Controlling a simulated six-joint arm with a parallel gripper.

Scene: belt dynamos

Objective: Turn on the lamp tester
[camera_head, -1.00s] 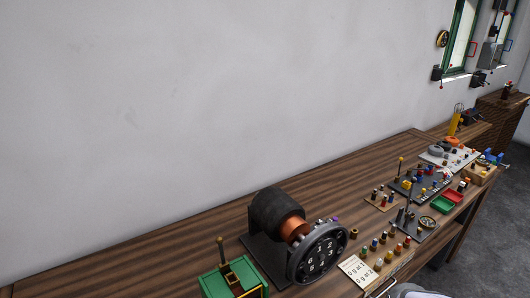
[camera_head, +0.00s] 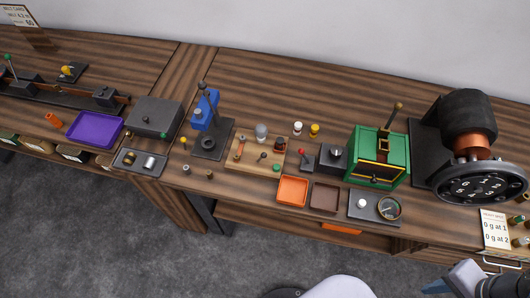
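I cannot tell for certain which object is the lamp tester. A small dark box with a red-knobbed lever (camera_head: 305,160) stands on the wooden bench, beside a dark box with a round knob (camera_head: 333,157). To their right is a green box (camera_head: 380,155) with a yellow-framed front and an upright post. In front of it lies a grey plate (camera_head: 374,207) bearing a white knob or bulb and a round dial gauge. White and grey parts of my own body show at the bottom edge. My gripper is not in view.
A large black machine with a numbered dial (camera_head: 482,188) stands at right. Orange (camera_head: 292,190) and brown (camera_head: 324,197) trays lie at the front edge. A wooden board with small parts (camera_head: 255,154), a blue press (camera_head: 206,110) and a purple tray (camera_head: 95,128) are further left.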

